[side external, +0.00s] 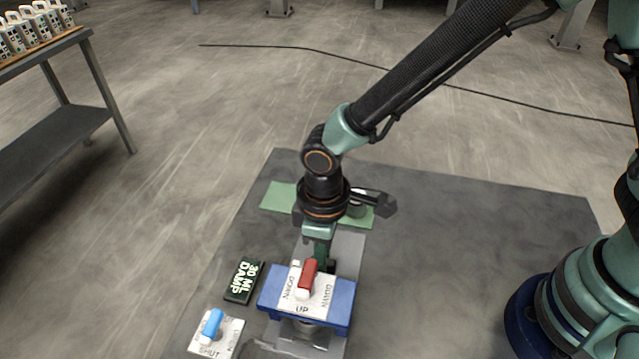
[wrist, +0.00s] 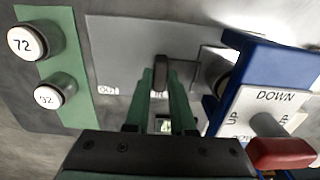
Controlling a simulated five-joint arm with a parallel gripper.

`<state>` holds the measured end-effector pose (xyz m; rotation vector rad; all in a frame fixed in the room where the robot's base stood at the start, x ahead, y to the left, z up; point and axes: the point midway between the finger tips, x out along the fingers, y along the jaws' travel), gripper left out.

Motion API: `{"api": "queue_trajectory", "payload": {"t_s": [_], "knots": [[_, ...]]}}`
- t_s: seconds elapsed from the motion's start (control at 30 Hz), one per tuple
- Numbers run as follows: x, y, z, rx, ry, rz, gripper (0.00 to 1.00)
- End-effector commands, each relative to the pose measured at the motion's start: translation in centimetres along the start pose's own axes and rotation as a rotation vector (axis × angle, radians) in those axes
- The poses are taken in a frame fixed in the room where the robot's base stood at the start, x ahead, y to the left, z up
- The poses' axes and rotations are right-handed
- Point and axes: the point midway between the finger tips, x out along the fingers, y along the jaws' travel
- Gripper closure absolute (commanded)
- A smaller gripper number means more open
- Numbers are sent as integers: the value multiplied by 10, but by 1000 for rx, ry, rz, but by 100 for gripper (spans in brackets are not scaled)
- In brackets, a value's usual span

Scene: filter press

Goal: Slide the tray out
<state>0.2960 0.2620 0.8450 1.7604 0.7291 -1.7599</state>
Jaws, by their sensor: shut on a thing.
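The blue press (side external: 345,300) stands at the front of the mat, with a red-handled lever (side external: 309,272) on its white UP/DOWN plate; it is at the right in the wrist view (wrist: 262,65). My gripper (side external: 322,262) reaches down just behind the press. In the wrist view my gripper (wrist: 162,85) has its green fingers closed around a dark upright tab (wrist: 162,70), which looks like the tray's handle. The tab stands over a light grey plate (wrist: 125,50) running toward the press. The tray's body is mostly hidden, and I cannot tell how far it is out.
A green strip (side external: 278,197) behind my gripper bears round containers marked 72 (wrist: 24,43) and 92 (wrist: 47,97). A "30 ML DAMP" sign (side external: 243,281) and a blue switch (side external: 212,323) marked SHUT are left of the press. The dark mat (side external: 470,230) is clear at right.

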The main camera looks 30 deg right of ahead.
Motion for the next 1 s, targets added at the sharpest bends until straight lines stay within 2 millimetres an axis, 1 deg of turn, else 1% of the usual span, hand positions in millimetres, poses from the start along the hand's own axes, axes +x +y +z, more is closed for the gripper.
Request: {"api": "queue_trajectory", "payload": {"t_s": [0.57,0.67,0.77,0.9,1.0], "knots": [[-1,0,0,0,-1,0,100],[-1,3,0,2,-2,0,100],[-1,19,0,6,-2,0,100],[-1,53,0,8,-1,0,100],[-1,74,0,6,-1,0,100]]}}
